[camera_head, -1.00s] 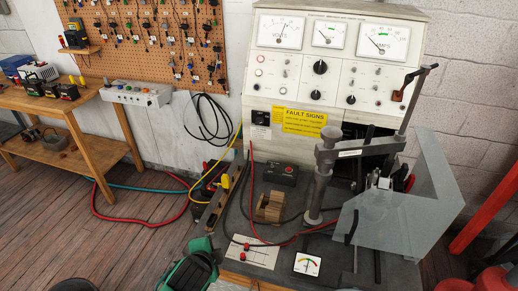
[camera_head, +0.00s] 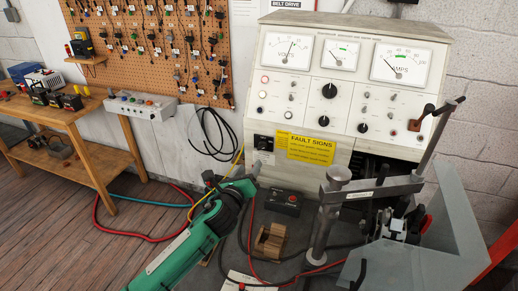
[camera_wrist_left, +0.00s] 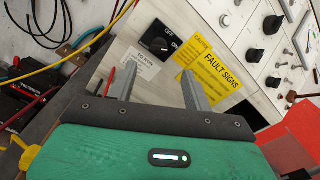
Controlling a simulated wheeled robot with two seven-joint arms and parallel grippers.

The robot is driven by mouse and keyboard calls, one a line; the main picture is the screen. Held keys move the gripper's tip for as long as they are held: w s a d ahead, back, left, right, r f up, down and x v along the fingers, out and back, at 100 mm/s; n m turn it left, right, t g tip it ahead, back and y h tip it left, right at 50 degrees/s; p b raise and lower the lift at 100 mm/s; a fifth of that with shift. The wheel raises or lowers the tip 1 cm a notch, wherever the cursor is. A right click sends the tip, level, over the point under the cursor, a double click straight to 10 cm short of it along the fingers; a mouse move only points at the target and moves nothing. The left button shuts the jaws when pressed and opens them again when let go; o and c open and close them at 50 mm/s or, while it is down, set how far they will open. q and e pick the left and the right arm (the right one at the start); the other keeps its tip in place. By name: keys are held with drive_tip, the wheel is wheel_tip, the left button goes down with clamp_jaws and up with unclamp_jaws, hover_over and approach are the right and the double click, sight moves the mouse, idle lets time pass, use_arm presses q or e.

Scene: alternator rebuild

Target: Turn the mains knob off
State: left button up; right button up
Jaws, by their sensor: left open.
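The mains knob (camera_head: 263,143) is a black knob on a black plate at the lower left of the cream test-bench panel, left of the yellow FAULT SIGNS label (camera_head: 305,147). In the left wrist view the knob (camera_wrist_left: 157,40) has OFF and ON lettering beside it. My left gripper (camera_head: 234,174) is open and empty, below and in front of the knob. In the left wrist view its two grey fingers (camera_wrist_left: 158,72) point towards the panel, with the knob just beyond and between them. The fingers appear apart from the knob. My right gripper is not in view.
The bench top holds a dark box (camera_head: 284,202), a wooden block (camera_head: 270,239) and a grey clamp post (camera_head: 325,220). Red and yellow cables hang near my left arm. A side table (camera_head: 80,115) is at left.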

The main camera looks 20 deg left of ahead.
sight(260, 148)
use_arm(q)
drive_tip(key=w+p, duration=0.1)
drive_tip(key=w, duration=0.7)
drive_tip(key=shift+w+d+p, duration=0.1)
drive_tip(key=shift+w+p, duration=0.2)
drive_tip(key=shift+w, duration=0.85)
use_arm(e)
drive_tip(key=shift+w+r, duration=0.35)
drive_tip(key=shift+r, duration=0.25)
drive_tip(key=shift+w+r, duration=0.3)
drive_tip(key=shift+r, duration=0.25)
use_arm(q)
drive_tip(key=c, duration=1)
drive_tip(key=shift+f, duration=0.1)
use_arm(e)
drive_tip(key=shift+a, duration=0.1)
